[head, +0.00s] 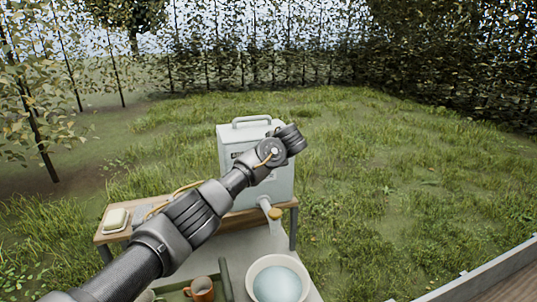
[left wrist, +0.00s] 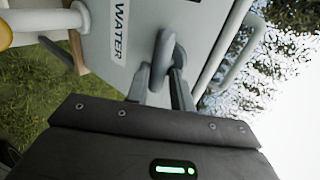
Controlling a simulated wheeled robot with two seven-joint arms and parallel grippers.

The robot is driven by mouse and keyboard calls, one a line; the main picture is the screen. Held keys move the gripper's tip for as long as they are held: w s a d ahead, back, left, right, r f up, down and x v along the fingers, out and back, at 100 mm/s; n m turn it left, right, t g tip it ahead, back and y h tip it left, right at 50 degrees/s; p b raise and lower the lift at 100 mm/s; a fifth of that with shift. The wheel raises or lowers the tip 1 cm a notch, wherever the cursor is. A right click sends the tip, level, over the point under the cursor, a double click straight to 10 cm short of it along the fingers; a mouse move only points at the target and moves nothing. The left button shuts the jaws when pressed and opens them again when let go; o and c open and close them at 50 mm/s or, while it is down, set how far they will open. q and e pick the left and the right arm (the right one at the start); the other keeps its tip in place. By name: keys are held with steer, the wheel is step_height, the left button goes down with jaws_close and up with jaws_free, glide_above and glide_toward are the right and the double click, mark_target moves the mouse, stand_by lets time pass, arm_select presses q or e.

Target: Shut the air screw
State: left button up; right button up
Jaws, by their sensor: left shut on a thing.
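The pale grey water tank (head: 283,185) stands on a wooden-edged stand, its carrying handle (head: 252,120) on top. In the left wrist view the tank (left wrist: 105,50) fills the upper middle, with a "WATER" label. A grey looped piece that looks like the air screw (left wrist: 164,48) stands out beside the label. My left gripper (left wrist: 161,88) is shut on its lower part. In the head view my left arm crosses in front of the tank; the fingers and the screw are hidden behind my wrist. My right gripper is in neither view.
A tap with a yellowish knob (head: 275,213) is low on the tank. Below it a white bowl (head: 252,272) holds pale blue liquid. An orange-brown mug (head: 203,288) stands left of it. A pale block in a dish (head: 115,218) lies at the stand's left end.

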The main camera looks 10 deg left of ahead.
arm_select(q)
steer(key=shift+a+f, duration=0.1)
steer(key=shift+f, duration=0.25)
steer(key=o, duration=0.7)
steer(key=shift+s, duration=0.1)
steer(key=shift+r, duration=0.15)
